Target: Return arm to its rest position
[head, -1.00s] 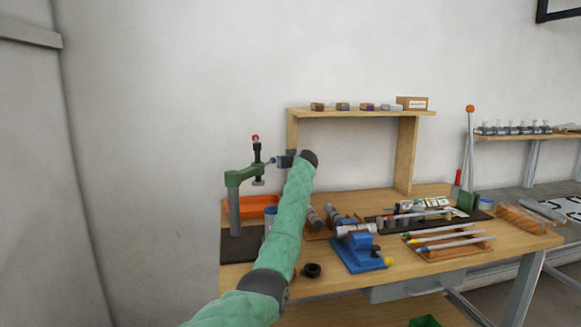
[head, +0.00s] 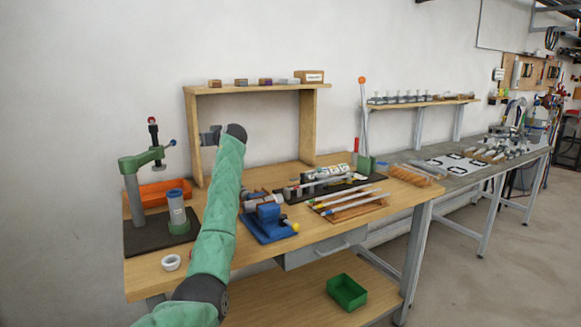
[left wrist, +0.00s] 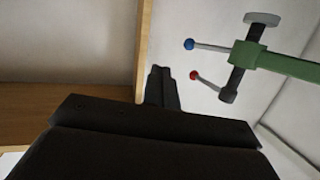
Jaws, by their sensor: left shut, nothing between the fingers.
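My left arm with its green sleeve rises from the bottom of the head view. Its gripper (head: 208,137) is shut and empty, in front of the wooden shelf's left post. In the left wrist view the closed dark fingers (left wrist: 161,85) show beside a wooden post. The green press (head: 142,162) stands to the left of the gripper, apart from it. It also shows in the left wrist view (left wrist: 275,62), with a blue-knobbed lever (left wrist: 205,46) and a red-knobbed lever (left wrist: 208,82). My right gripper is out of view.
The wooden shelf (head: 250,88) holds small boxes. A white ring (head: 171,263) lies near the front edge. A green bin (head: 346,292) sits below.

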